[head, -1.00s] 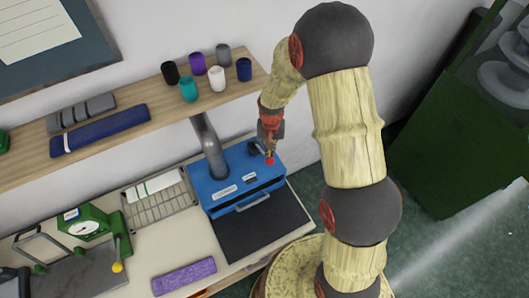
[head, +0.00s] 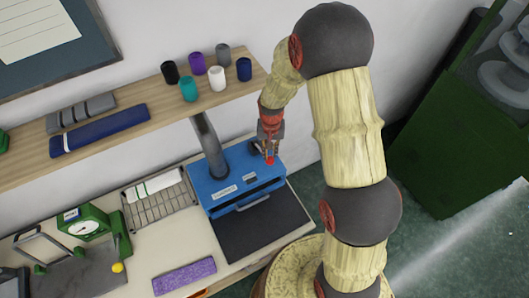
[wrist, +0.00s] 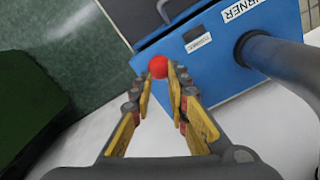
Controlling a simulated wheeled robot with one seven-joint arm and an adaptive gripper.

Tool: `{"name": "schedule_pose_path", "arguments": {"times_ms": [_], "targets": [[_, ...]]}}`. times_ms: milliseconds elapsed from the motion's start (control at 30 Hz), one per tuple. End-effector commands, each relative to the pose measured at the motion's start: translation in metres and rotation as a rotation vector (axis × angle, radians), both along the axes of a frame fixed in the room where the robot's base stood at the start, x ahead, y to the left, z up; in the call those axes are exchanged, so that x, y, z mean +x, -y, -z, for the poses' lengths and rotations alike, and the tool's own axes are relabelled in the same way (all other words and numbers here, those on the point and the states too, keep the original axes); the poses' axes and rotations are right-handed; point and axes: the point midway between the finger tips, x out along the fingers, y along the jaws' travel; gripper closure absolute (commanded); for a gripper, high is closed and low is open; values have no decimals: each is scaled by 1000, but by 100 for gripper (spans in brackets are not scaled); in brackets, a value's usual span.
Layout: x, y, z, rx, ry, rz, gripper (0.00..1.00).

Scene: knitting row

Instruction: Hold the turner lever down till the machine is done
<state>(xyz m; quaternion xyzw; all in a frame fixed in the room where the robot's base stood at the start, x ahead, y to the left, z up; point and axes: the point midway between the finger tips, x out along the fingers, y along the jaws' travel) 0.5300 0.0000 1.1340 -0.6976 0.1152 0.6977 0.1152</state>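The turner is a blue box machine (head: 236,189) on the worktop. Its label partly shows on the blue casing in the wrist view (wrist: 212,62). The lever's red ball knob (head: 270,160) is at the machine's right rear side; it also shows in the wrist view (wrist: 158,66). My gripper (head: 270,154) is over the knob, pointing down. In the wrist view its two fingers (wrist: 160,77) are apart, with the knob at the gap between their tips. I cannot tell whether they touch it. The lever's arm is mostly hidden, and its height is unclear.

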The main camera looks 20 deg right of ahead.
Motion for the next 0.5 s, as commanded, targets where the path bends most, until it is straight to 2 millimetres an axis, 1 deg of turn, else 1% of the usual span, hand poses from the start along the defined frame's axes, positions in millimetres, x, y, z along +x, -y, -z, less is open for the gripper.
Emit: {"name": "schedule_pose_path", "arguments": {"times_ms": [500], "targets": [[0,0,20,0,0,0,83]]}}
